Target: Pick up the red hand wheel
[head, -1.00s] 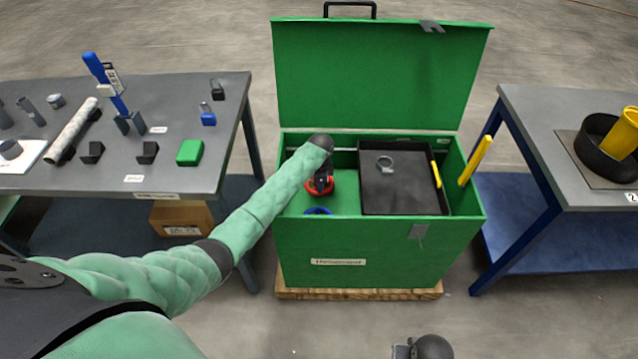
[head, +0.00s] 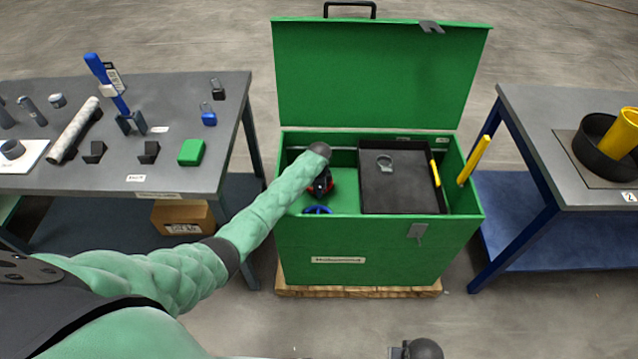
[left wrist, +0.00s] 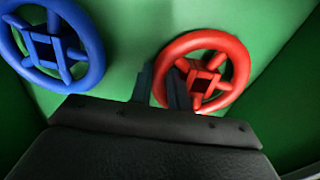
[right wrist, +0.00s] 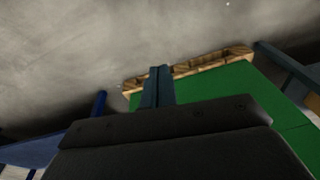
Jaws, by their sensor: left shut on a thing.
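The red hand wheel (left wrist: 205,78) lies in the left part of the open green chest, over its green floor. In the left wrist view its rim passes between the two fingers of my left gripper (left wrist: 163,86), which is shut on the rim's left side. In the head view my left gripper (head: 320,184) reaches down into the chest and hides most of the wheel. A blue hand wheel (left wrist: 55,45) lies to the left in the left wrist view; it also shows near the chest's front wall (head: 317,210). My right gripper (right wrist: 157,87) is shut and empty, outside the chest.
The green chest (head: 350,265) stands on a wooden pallet with its lid (head: 375,75) up. A black tray (head: 400,190) with a grey ring (head: 385,163) fills its right side. Tables stand left (head: 200,90) and right (head: 540,110); a yellow bar (head: 475,160) rises at the chest's right wall.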

